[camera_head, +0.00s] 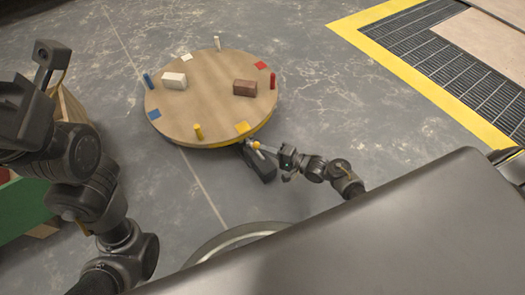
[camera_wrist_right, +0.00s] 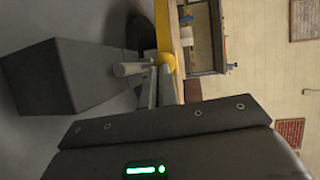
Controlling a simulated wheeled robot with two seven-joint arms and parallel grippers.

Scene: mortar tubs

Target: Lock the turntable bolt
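The round wooden turntable (camera_head: 205,110) stands on the floor at upper middle in the head view. At its near edge a dark block-shaped stand (camera_head: 262,168) carries the bolt, with a yellow knob (camera_head: 256,145). In the right wrist view I see the yellow knob (camera_wrist_right: 168,62), a short grey rod (camera_wrist_right: 130,69) and the dark stand (camera_wrist_right: 60,78). My right gripper (camera_head: 264,148) has its fingertips at the knob, close together; whether they grip it is unclear. My left gripper (camera_head: 45,65) is raised at the far left, away from the turntable; its finger opening is unclear.
The turntable carries a white block (camera_head: 174,81), a brown block (camera_head: 244,88), several coloured pegs and flat coloured patches. A green and wooden object (camera_head: 22,208) stands at left. A yellow-edged floor grating (camera_head: 455,65) lies at upper right. Floor between them is clear.

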